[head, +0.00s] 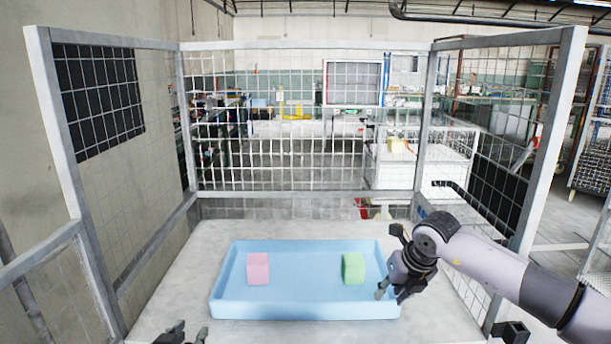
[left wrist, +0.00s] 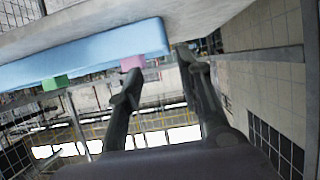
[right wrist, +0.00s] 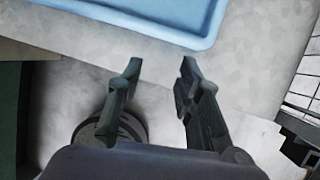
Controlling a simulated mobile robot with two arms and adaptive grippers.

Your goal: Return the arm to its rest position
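A pink foam block (head: 257,268) sits in the left half of a blue tray (head: 300,309). A green foam block (head: 353,268) sits in its right half. My right gripper (head: 391,295) is by the tray's right end, open and empty; its spread fingers show in the right wrist view (right wrist: 161,68) near the tray's corner (right wrist: 190,38). My left gripper (head: 188,334) shows only partly at the bottom edge of the head view. In the left wrist view (left wrist: 158,64) its fingers are apart with nothing between them, and the tray (left wrist: 95,50) appears tilted beyond.
The tray stands on a pale table (head: 190,270). Mesh fence panels (head: 310,195) enclose its back and both sides. The right panel's post (head: 548,150) is close to my right arm. The table is bare left of the tray.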

